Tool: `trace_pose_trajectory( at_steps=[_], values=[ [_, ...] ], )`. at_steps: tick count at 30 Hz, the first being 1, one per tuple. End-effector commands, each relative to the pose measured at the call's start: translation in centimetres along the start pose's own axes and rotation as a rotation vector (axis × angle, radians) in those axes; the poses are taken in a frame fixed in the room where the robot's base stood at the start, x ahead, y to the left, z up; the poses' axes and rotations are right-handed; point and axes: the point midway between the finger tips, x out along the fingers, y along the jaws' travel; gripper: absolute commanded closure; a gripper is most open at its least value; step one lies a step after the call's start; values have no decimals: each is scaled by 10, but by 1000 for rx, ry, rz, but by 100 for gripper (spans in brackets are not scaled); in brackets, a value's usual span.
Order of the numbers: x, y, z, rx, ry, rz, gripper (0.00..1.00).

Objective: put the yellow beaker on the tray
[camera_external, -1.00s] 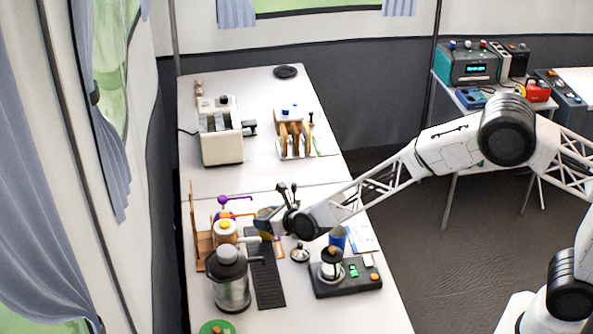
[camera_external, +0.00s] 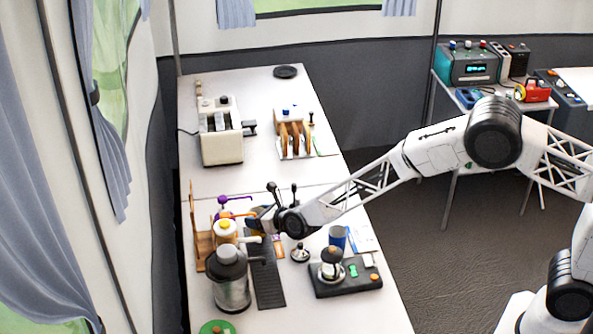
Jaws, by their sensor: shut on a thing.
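My gripper (camera_external: 259,221) is over the left part of the near table, shut on the yellow beaker (camera_external: 254,213). The beaker is small in view and mostly hidden by the gripper. The tray, a long dark ribbed strip (camera_external: 268,285), lies on the table just below the gripper in the picture. The gripper and beaker are by its far end. I cannot tell how high the beaker is above it.
A toaster (camera_external: 221,142) stands farther back.

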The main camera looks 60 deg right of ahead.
Motion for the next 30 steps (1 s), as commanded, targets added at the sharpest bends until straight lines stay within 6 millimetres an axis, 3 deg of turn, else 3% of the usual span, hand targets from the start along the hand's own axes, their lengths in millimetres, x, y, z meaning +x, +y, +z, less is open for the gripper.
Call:
trace_pose_trajectory(
  at_steps=[5, 6, 11, 30],
  values=[
    [1, 0, -3, 0, 0, 0, 65],
    [1, 0, -3, 0, 0, 0, 38],
    [1, 0, -3, 0, 0, 0, 15],
    [-10, 0, 0, 0, 1, 0, 15]
  ],
)
